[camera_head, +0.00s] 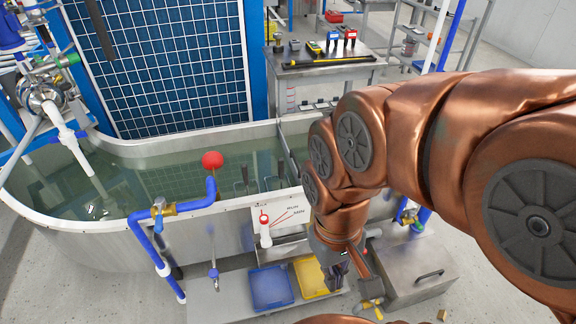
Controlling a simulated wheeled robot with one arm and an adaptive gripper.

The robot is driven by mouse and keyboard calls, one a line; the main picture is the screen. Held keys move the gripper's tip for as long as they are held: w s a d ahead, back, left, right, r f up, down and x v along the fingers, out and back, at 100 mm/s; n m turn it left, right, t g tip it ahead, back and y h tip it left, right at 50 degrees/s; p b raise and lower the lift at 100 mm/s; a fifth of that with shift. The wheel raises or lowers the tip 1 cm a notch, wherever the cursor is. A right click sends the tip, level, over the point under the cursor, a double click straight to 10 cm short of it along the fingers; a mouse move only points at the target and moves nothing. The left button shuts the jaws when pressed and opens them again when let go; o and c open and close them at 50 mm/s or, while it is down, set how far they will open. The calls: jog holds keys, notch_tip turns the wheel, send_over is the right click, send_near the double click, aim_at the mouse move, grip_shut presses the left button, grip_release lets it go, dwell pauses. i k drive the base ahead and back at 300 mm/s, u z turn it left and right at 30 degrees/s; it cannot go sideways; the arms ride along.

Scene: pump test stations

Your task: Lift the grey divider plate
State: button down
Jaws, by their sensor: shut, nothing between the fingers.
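The grey divider plate (286,148) appears as a narrow, dark grey edge standing across the water tank (130,148), just left of my arm. Its lower part and right side are hidden by the water and my arm. My gripper (338,280) hangs low in front of the tank, pointing down, above the yellow tray and apart from the plate. Its fingers are small and dark in this view. They look closed, with nothing held.
A blue tray (271,287) and a yellow tray (317,277) lie on a low shelf before the tank. A metal box (410,268) is at right.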

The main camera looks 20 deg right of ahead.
aim_at(289, 166)
jog(key=u, duration=0.2)
jog(key=i, duration=0.55)
jog(key=u, duration=0.5)
